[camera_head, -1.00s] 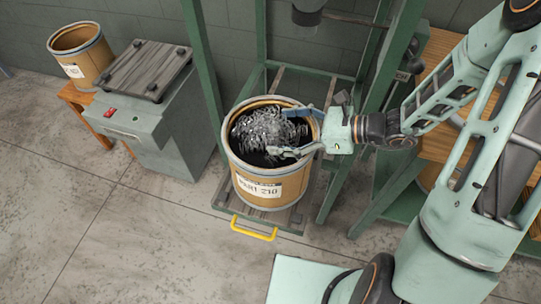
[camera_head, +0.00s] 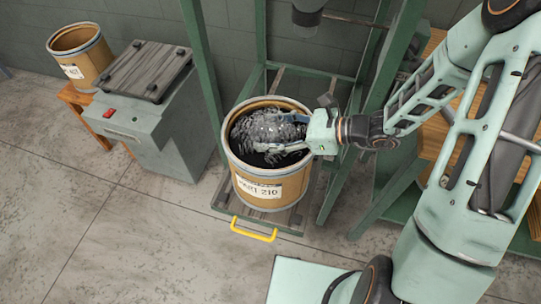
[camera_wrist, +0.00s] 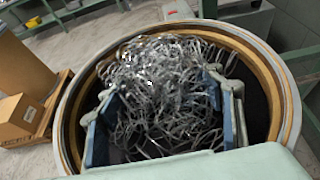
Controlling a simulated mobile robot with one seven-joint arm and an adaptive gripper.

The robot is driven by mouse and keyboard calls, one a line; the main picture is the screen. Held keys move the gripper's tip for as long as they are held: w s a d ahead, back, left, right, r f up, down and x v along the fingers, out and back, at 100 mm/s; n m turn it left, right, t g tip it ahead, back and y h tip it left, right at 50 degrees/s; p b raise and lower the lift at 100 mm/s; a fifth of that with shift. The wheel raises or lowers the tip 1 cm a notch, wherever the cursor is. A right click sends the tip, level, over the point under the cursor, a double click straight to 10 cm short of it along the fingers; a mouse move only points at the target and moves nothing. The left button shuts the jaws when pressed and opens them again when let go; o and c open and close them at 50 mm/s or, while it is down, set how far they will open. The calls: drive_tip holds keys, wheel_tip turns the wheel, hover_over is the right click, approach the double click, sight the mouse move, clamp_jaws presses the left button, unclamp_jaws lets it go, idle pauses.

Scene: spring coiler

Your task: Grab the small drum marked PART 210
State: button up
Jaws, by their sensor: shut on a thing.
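The drum marked PART 210 (camera_head: 259,187) is a brown open-topped drum with a grey rim, standing upright on the base of a green frame. It holds a tangle of shiny metal coils (camera_head: 264,128). My gripper (camera_head: 279,133) reaches in over the drum's right rim. In the wrist view the drum's rim (camera_wrist: 283,92) surrounds my gripper (camera_wrist: 163,122), and its two blue-padded fingers stand wide apart on either side of the coil tangle (camera_wrist: 165,85), shut on it. The fingers are inside the mouth, not on the drum's wall. The fingertips are partly hidden by the coils.
Another labelled drum (camera_head: 82,55) stands on a wooden stand at the far left, beside a grey machine (camera_head: 150,115) with a dark slatted top. Green posts (camera_head: 202,80) rise around the drum. A yellow handle (camera_head: 254,229) sticks out in front. The floor at left is clear.

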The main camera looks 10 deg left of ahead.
drive_tip(key=c, duration=0.5)
drive_tip(key=shift+r, duration=0.1)
drive_tip(key=shift+c, duration=0.8)
